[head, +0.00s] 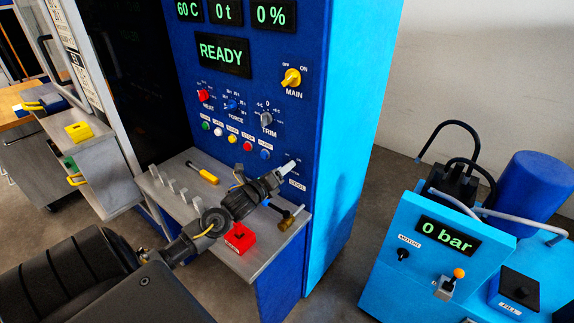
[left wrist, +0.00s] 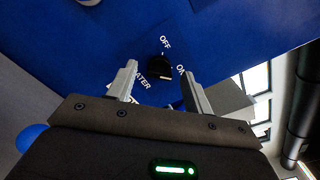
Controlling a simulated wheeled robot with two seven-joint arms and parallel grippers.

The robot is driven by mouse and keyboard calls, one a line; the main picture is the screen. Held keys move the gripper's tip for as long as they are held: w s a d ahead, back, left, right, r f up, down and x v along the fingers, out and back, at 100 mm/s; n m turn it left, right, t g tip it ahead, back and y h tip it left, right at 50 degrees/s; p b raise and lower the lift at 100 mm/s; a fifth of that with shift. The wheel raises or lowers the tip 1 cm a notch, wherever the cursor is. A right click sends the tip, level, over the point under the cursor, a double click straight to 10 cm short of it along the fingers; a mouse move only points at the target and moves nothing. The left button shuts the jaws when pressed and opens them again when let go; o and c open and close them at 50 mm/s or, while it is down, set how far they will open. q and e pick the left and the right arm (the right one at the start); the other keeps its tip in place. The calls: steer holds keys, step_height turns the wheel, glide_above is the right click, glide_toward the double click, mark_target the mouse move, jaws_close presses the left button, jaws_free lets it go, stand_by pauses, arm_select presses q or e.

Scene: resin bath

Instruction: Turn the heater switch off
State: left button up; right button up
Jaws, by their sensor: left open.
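The heater switch (left wrist: 160,74) is a small black rotary knob on the blue panel in the left wrist view. OFF is printed above it and ON to its right; the HEATER label is partly covered by a finger. I cannot tell surely which label the knob points to. My left gripper (left wrist: 159,70) is open, its two grey fingers on either side of the knob in the picture; I cannot tell whether they touch it. In the head view my left gripper (head: 289,168) is at the panel's lower right and hides the knob. My right gripper is not in view.
Below the panel a grey shelf (head: 262,258) holds a yellow-handled screwdriver (head: 203,173), a red block (head: 238,239) and a brass-ended tool (head: 291,220). Several buttons and dials, including the yellow MAIN switch (head: 291,78), sit above. A light-blue pump unit (head: 400,275) stands at right.

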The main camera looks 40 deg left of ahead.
arm_select(q)
steer(key=shift+w, duration=0.95)
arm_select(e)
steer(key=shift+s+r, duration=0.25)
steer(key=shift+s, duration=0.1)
arm_select(q)
steer(key=c, duration=1)
